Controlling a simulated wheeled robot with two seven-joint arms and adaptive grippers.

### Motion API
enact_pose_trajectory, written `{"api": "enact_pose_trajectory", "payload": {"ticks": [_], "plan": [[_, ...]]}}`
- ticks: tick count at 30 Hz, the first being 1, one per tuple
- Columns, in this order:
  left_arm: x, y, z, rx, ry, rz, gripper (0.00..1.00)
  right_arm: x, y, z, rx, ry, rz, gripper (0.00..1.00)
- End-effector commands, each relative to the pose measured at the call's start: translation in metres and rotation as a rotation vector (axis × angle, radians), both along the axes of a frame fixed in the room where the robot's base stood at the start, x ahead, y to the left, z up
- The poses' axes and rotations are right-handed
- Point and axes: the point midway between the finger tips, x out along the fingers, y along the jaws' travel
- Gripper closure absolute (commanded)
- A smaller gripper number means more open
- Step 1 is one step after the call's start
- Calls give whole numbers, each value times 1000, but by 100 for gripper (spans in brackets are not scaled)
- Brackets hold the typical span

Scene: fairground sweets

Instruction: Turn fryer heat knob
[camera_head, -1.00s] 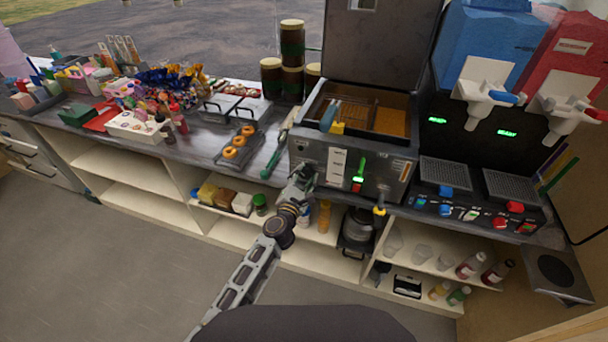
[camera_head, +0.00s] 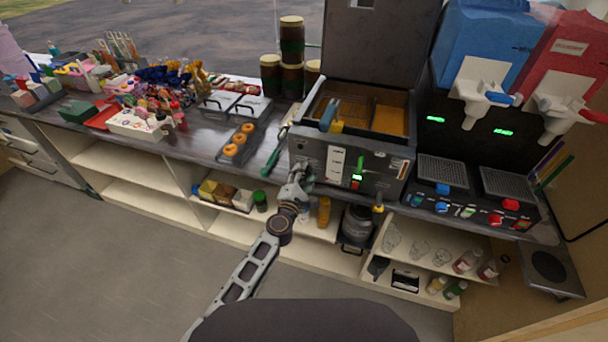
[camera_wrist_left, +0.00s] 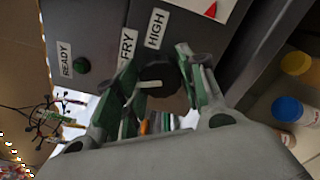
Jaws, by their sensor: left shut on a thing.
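The fryer (camera_head: 328,155) stands on the counter with its lid up. Its heat knob (camera_wrist_left: 158,70) is a dark round knob with a white pointer mark in the left wrist view, below the FRY (camera_wrist_left: 127,46) and HIGH (camera_wrist_left: 156,28) labels. My left gripper (camera_head: 300,170) is at the lower left of the fryer's front in the head view, where it hides the knob. In the wrist view its two green-and-grey fingers are on either side of the knob and shut on it. My right gripper is not in view.
A green-handled tool (camera_head: 272,160) and a donut tray (camera_head: 232,150) lie left of the fryer. Drink dispensers (camera_head: 485,70) stand to the right. Open shelves (camera_head: 130,190) run below the counter.

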Motion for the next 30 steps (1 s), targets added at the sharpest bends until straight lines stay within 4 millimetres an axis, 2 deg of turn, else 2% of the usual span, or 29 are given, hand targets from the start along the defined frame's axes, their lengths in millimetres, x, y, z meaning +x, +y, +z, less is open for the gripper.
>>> {"api": "enact_pose_trajectory", "payload": {"ticks": [5, 6, 10, 17, 30], "plan": [[-1, 0, -2, 0, 3, -1, 84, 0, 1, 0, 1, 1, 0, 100], [-1, 0, -2, 0, 3, -1, 55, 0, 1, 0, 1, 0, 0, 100], [0, 0, -1, -1, 3, 0, 38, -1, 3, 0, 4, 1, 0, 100], [0, 0, -1, -2, 1, -1, 38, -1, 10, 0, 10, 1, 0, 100], [-10, 3, -1, -3, 3, 0, 38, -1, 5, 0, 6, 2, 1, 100]]}}
